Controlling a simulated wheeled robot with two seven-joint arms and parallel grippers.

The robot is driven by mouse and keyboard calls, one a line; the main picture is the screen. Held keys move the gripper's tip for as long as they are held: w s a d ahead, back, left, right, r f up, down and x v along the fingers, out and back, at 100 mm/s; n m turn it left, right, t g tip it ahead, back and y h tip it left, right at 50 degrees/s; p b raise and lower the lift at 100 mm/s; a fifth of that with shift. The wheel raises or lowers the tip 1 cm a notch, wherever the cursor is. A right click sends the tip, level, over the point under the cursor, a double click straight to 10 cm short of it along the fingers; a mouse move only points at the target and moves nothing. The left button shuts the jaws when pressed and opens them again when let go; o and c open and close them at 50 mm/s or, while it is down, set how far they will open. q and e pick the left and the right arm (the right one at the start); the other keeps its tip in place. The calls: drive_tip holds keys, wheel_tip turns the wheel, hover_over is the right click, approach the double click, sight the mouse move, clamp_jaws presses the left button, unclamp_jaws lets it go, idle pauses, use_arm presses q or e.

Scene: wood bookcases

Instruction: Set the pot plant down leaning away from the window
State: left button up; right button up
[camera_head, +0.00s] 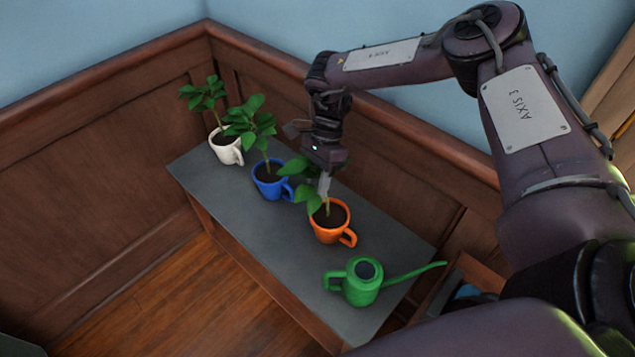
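Three pot plants stand in a row on a narrow grey-topped table (250,225). One is in a white mug (227,150) at the far end, one in a blue mug (268,184) in the middle, and one in an orange mug (331,229) nearer me. All three mugs look upright. My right gripper (324,186) points down at the orange mug's plant, with a pale finger beside its stem and leaves. Whether the fingers grip the stem is hidden by the leaves and the wrist. My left gripper is not in view. No window shows.
A green watering can (362,283) stands at the near end of the table, its spout pointing right. Brown wood panelling (395,170) runs behind the table. Bare tabletop lies along the front edge, with wooden floor (190,305) beyond it.

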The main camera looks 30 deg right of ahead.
drive_tip(key=v, duration=1.2)
idle(0.6)
